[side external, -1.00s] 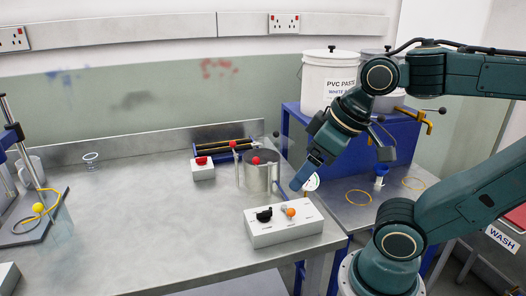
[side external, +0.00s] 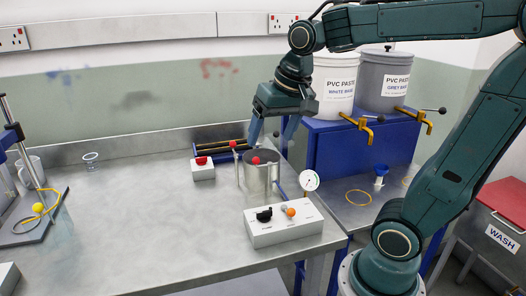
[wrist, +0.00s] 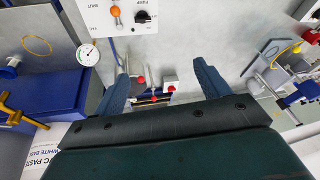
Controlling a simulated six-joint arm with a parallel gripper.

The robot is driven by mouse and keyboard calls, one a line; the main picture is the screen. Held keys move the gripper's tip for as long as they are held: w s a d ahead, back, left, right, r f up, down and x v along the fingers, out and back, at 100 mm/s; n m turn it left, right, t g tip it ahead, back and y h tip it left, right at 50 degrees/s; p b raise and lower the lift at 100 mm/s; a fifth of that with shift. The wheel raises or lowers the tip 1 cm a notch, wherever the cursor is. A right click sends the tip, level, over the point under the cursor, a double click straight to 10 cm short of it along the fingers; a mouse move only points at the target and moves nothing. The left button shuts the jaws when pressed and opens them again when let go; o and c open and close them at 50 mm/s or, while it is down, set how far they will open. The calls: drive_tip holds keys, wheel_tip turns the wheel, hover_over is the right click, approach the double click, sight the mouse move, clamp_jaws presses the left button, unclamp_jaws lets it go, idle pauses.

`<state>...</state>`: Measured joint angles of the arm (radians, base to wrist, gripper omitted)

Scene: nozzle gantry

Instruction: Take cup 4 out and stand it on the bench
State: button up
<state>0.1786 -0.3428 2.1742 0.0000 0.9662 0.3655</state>
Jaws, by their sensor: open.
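No cup marked 4 can be made out. A small clear cup (side external: 91,157) stands at the back left of the bench (side external: 150,230) in the side view. A metal cylindrical pot (side external: 257,182) with red knobs stands near the bench's right side; I cannot tell what is inside it. My gripper (side external: 273,132) is open and empty, above and behind the pot, fingers pointing down. In the wrist view my gripper (wrist: 162,74) shows its two blue fingers wide apart with nothing between their tips.
A white control box (side external: 284,225) and a dial gauge (side external: 309,180) stand right of the pot. A small red-button box (side external: 203,169) stands to its left. Paste tubs (side external: 333,85) sit on a blue cabinet behind. The middle of the bench is clear.

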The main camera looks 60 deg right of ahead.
drive_tip(key=w+d+f+m+g, duration=0.2)
drive_tip(key=w+d+f+m, duration=0.2)
drive_tip(key=w+d+m, duration=0.6)
drive_tip(key=w+d+f+m+g, duration=0.1)
drive_tip(key=w+d+f+m, duration=0.1)
drive_tip(key=d+f, duration=0.3)
drive_tip(key=w+d+f+m+g, duration=0.1)
drive_tip(key=w+d+f, duration=0.3)
drive_tip(key=d, duration=0.5)
drive_tip(key=shift+d+f+m+y, duration=0.3)
drive_tip(key=shift+f+m, duration=0.15)
drive_tip(key=shift+m, duration=0.35)
drive_tip(key=shift+f, duration=0.1)
drive_tip(key=shift+a+f, duration=0.1)
drive_tip(key=shift+f, duration=3.95)
drive_tip(key=shift+f, duration=2.75)
